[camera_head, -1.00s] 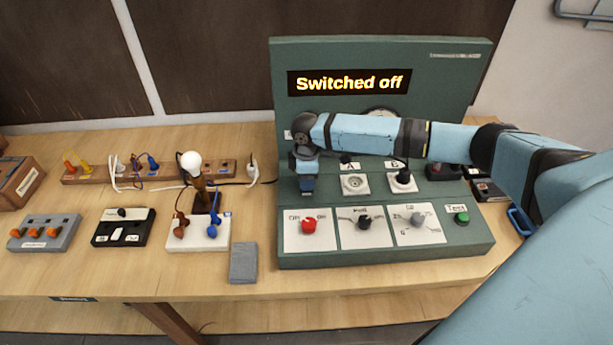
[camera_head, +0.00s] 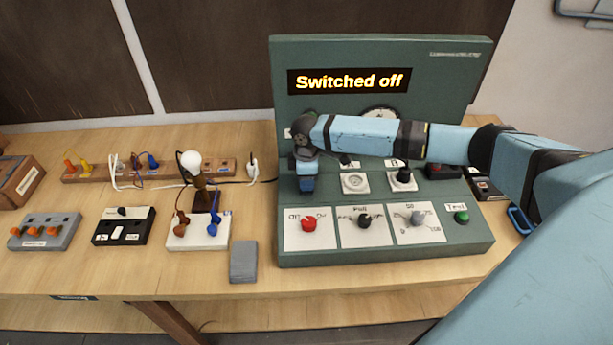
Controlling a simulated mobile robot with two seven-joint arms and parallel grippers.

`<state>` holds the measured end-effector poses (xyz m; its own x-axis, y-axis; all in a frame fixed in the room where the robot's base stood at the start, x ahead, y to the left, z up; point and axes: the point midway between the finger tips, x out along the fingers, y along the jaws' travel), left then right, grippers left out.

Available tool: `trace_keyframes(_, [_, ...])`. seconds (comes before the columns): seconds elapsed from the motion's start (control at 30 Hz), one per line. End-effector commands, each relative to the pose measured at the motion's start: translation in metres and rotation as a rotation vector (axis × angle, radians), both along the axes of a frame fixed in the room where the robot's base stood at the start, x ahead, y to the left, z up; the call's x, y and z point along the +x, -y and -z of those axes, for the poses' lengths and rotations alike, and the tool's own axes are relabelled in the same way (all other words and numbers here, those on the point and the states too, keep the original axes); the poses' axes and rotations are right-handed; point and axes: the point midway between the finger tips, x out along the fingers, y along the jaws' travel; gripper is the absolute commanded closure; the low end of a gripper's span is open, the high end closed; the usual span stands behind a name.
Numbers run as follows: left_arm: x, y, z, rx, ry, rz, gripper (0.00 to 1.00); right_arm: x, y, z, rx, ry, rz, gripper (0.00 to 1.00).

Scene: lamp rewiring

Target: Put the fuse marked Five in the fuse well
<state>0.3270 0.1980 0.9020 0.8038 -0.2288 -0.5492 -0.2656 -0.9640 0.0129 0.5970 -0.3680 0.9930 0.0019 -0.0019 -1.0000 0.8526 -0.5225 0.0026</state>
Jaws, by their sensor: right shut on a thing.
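My right gripper (camera_head: 306,190) points down over the left part of the green test panel (camera_head: 390,258), just left of a round white socket (camera_head: 354,183). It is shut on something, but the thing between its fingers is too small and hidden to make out. The fuse marked Five cannot be picked out. The fuse well cannot be seen clearly; my gripper and forearm cover that left part of the panel. The panel's display (camera_head: 349,82) reads "Switched off". My left gripper is not in view.
A red knob (camera_head: 309,223), black knob (camera_head: 365,220), grey knob (camera_head: 417,217) and green button (camera_head: 461,217) line the panel's front. A lamp (camera_head: 192,163), grey block (camera_head: 243,261), black switch box (camera_head: 123,226) and grey box (camera_head: 44,232) stand to the left. Bare wood shows between them.

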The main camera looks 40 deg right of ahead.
Motion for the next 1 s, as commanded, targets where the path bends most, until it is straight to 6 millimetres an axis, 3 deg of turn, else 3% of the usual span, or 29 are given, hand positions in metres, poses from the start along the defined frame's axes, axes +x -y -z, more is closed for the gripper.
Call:
trace_keyframes(0.13, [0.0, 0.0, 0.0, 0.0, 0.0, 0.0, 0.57, 0.0, 0.0, 0.002, 0.0, 0.0, 0.0, 0.82])
trace_keyframes(0.17, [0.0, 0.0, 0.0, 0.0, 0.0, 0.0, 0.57, 0.0, 0.0, 0.002, 0.0, 0.0, 0.0, 0.51])
trace_keyframes(0.27, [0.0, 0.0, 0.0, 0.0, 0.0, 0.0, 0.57, 0.0, 0.0, 0.002, 0.0, 0.0, 0.0, 0.28])
trace_keyframes(0.67, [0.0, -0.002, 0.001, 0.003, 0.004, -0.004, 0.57, 0.0, 0.0, -0.004, 0.001, 0.002, 0.0, 0.28])
trace_keyframes(0.77, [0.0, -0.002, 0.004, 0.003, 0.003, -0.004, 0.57, 0.001, 0.0, -0.02, 0.002, 0.003, 0.0, 0.28])
trace_keyframes(1.0, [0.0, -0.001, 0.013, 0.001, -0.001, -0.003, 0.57, 0.001, 0.0, -0.075, 0.0, 0.005, -0.001, 0.28])
